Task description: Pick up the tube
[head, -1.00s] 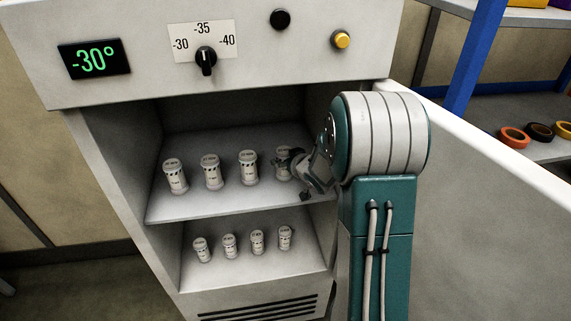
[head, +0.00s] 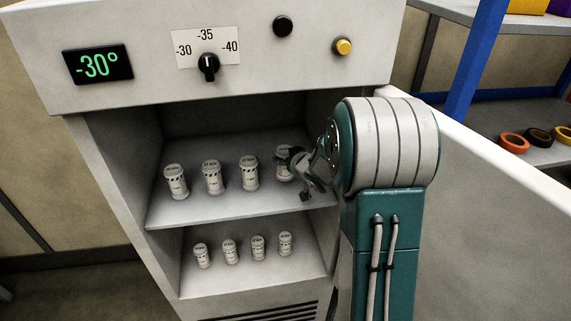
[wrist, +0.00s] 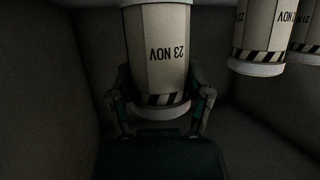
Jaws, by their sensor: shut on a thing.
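The tube (head: 284,163) is a white capped container at the right end of the upper shelf row, partly hidden by my gripper in the head view. In the wrist view the tube (wrist: 160,55) fills the top middle, upside down in the picture, with the label "23 NOV" and a black-and-white striped band. My gripper (head: 291,163) reaches in from the right at the tube. In the wrist view my gripper (wrist: 160,105) has a finger on each side of the tube, shut on it. I cannot tell whether the tube touches the shelf.
Several similar tubes stand left of it on the upper shelf (head: 190,212), the nearest one (head: 249,173) close by. Smaller tubes (head: 230,250) line the lower shelf. The cabinet's side walls and ceiling are close. The open door (head: 480,220) is at right.

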